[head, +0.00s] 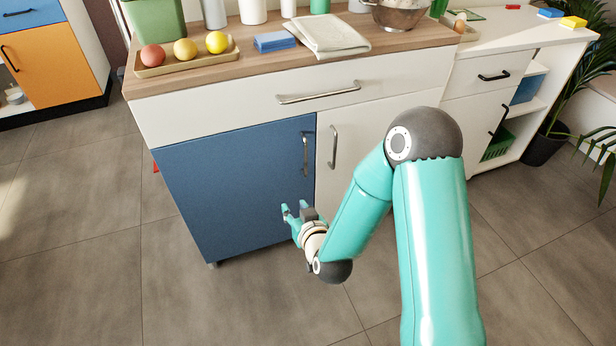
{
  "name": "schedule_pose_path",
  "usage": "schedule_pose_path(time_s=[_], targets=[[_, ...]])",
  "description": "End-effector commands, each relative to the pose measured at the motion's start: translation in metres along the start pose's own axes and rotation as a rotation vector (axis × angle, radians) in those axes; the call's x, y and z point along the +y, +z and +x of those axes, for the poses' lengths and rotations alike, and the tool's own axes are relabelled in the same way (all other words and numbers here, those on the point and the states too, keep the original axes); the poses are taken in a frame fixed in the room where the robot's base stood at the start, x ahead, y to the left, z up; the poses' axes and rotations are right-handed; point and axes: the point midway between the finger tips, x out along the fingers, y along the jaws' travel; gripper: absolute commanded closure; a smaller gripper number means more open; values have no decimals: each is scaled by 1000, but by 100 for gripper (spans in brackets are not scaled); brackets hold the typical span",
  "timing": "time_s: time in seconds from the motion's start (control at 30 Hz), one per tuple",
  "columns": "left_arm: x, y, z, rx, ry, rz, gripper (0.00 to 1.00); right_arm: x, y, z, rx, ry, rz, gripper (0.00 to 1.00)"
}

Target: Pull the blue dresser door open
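The blue dresser door (225,185) is the left lower door of the white dresser and looks shut. Its vertical metal handle (305,154) is near the door's upper right edge. My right gripper (293,208) is in front of the door's lower right part, below the handle and apart from it. Its teal fingers point up and left and are spread, with nothing seen between them. The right arm hides part of the white door (347,135) beside the blue one. My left gripper is not in view.
The wooden top (160,87) holds a tray of fruit (185,58), a blue sponge (274,42), a folded cloth (327,36) and a metal bowl (397,14). A white drawer (220,108) is above the blue door. Tiled floor (90,200) is clear at left.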

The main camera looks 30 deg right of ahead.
Motion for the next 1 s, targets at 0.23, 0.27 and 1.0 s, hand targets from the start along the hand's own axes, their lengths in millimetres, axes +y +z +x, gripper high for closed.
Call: schedule_pose_path(time_s=[0.23,0.27,1.0], targets=[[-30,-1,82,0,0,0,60,44,-9,17,303,135,-46,64],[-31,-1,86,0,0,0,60,48,-11,16,327,147,-50,64],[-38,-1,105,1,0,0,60,74,-60,92,412,191,-64,64]])
